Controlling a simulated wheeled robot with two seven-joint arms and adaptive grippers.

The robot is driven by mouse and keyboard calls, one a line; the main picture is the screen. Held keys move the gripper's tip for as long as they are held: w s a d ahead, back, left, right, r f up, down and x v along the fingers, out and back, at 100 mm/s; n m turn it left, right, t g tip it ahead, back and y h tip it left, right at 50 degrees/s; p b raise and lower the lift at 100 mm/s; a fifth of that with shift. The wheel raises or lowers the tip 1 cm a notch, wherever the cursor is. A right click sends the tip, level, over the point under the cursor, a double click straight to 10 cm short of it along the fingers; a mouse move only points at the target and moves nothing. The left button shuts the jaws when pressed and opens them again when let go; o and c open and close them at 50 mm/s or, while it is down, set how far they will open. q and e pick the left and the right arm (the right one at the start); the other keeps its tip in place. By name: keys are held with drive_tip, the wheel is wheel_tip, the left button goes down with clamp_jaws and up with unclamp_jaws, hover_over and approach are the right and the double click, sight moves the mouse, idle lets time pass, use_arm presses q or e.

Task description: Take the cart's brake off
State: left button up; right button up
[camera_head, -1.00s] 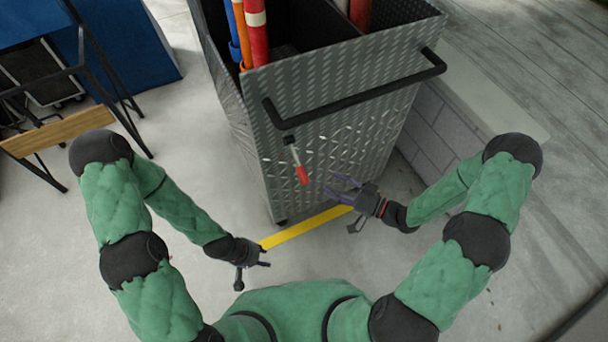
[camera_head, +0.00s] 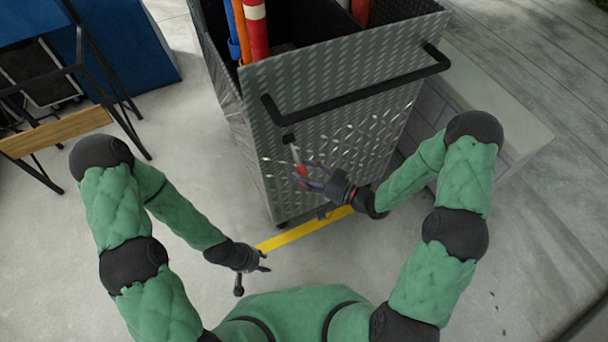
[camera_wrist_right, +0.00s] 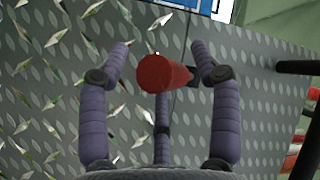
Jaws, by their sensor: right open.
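The cart (camera_head: 350,85) is a tall grey metal box of raised-pattern plate with a black handle bar (camera_head: 355,88) across its near side. The brake lever (camera_head: 294,154) hangs below the bar's left end, with a pale shaft and a red grip. In the right wrist view the red grip (camera_wrist_right: 163,74) points at the camera, between the spread fingers. My right gripper (camera_head: 309,176) is open around the red grip; whether a finger touches it I cannot tell. My left gripper (camera_head: 262,263) is low at the left, away from the cart, and its finger opening is too small to tell.
A yellow strip (camera_head: 300,232) lies on the floor before the cart. Red, orange and blue tubes (camera_head: 255,30) stand in the cart. A low block wall (camera_head: 440,110) is right of it. A black-framed table with a wooden edge (camera_head: 55,132) stands at left.

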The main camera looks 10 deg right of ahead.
drive_tip(key=shift+a, duration=0.1)
drive_tip(key=shift+c, duration=0.3)
clamp_jaws()
drive_tip(key=r+m+g+h+p, duration=0.1)
drive_tip(key=r+p, duration=0.1)
drive_tip(key=p, duration=0.3)
drive_tip(key=s+r+m+g+h+p, duration=0.1)
drive_tip(key=r+p, duration=0.1)
drive_tip(key=p, duration=0.4)
drive_tip(key=r+m+g+h+p, duration=0.1)
drive_tip(key=r+p, duration=0.1)
drive_tip(key=p, duration=0.3)
drive_tip(key=shift+s+d+r+g+h+p, duration=0.3)
drive_tip(key=shift+s+g+p, duration=0.05)
drive_tip(key=shift+g, duration=0.05)
drive_tip(key=shift+r+m+p, duration=0.15)
drive_tip(key=shift+m+p, duration=0.15)
drive_tip(key=shift+p, duration=0.45)
